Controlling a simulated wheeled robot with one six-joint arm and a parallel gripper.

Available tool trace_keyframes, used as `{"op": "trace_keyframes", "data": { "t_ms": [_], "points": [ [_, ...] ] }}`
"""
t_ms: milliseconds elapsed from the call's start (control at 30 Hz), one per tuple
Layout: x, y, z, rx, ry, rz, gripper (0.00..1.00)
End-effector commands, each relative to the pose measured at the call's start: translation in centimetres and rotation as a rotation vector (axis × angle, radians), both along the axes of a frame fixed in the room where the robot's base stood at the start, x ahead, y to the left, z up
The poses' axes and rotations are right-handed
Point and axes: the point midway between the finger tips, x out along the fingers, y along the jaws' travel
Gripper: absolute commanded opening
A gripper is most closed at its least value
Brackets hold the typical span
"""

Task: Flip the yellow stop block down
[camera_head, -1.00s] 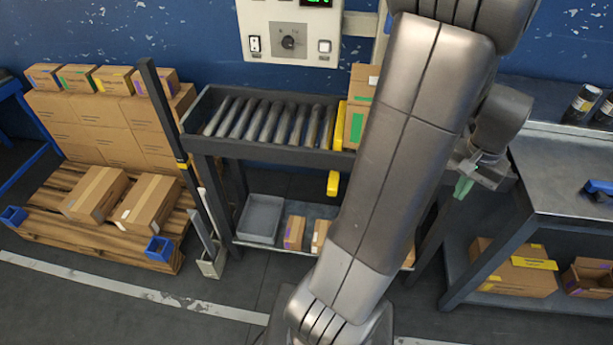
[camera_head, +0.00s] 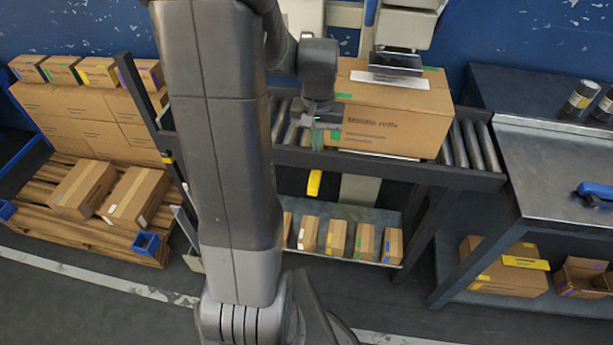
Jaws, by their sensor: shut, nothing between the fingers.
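The yellow stop block (camera_head: 316,138) shows only as a small patch at the conveyor's front rail, mostly hidden behind my gripper. A yellow piece (camera_head: 315,183) hangs below the rail under it. Whether the block stands up or lies down cannot be told. My gripper (camera_head: 319,136), with green fingertips, is shut and empty. It points down at the front rail, overlapping the block in the picture; contact is unclear. A large brown carton (camera_head: 395,118) sits on the rollers just right of my gripper.
The roller conveyor (camera_head: 465,176) runs behind my arm, with small cartons (camera_head: 336,238) on its lower shelf. A printer-like head (camera_head: 402,60) hangs over the large carton. A grey workbench (camera_head: 550,160) stands right, a loaded pallet (camera_head: 100,235) left.

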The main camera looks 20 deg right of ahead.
Motion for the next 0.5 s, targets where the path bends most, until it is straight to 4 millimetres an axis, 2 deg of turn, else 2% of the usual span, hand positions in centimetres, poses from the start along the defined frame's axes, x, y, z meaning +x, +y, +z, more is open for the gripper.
{"op": "trace_keyframes", "data": {
  "t_ms": [333,500],
  "points": [
    [0.0,0.0,-0.3,0.001,0.001,0.0,0.0],
    [-0.1,0.0,-2.4,0.002,0.003,0.0,0.0]
  ]
}}
